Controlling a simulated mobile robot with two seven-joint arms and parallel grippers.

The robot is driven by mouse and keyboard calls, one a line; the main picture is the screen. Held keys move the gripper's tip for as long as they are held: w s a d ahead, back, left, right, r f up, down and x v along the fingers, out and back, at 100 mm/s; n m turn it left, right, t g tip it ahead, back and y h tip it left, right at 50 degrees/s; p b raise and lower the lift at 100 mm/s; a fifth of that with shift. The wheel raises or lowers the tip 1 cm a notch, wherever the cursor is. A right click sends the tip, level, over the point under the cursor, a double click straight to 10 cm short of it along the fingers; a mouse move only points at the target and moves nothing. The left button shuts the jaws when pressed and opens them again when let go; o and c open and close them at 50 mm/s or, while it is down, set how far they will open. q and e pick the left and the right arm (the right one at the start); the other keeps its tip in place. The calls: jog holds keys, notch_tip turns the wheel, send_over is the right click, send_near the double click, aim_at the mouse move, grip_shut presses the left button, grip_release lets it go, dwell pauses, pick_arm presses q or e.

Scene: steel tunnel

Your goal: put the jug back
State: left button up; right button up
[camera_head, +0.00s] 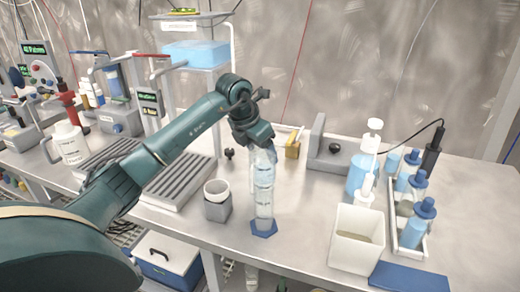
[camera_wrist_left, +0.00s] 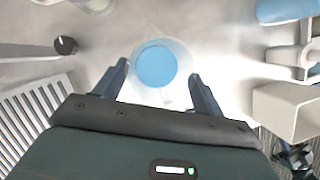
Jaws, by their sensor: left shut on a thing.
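A white jug with a handle and markings (camera_head: 72,145) stands at the left of the bench, behind a slatted rack and well apart from my gripper. My left gripper (camera_head: 262,146) is shut on the upper part of a tall clear cylinder (camera_head: 264,190) with a blue six-sided foot (camera_head: 264,228). The cylinder looks upright; I cannot tell if its foot touches the bench. In the left wrist view, my left gripper (camera_wrist_left: 160,88) has its fingers on either side of the clear cylinder, with a blue disc (camera_wrist_left: 156,65) inside its outline. My right gripper is not in view.
A white cup in a grey holder (camera_head: 217,205) stands close left of the cylinder. A cream open bin (camera_head: 343,262) and a rack of blue-capped bottles (camera_head: 424,250) are at the right. Slatted racks (camera_head: 180,185) lie left. Bare bench (camera_head: 300,205) shows right of the cylinder.

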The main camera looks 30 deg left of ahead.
pick_arm(q)
jog(key=o, duration=1.5)
jog(key=v, duration=1.2)
jog(key=shift+p, duration=0.35)
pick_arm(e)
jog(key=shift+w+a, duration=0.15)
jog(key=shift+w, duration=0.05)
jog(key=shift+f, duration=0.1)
pick_arm(q)
jog(key=shift+r, duration=0.15)
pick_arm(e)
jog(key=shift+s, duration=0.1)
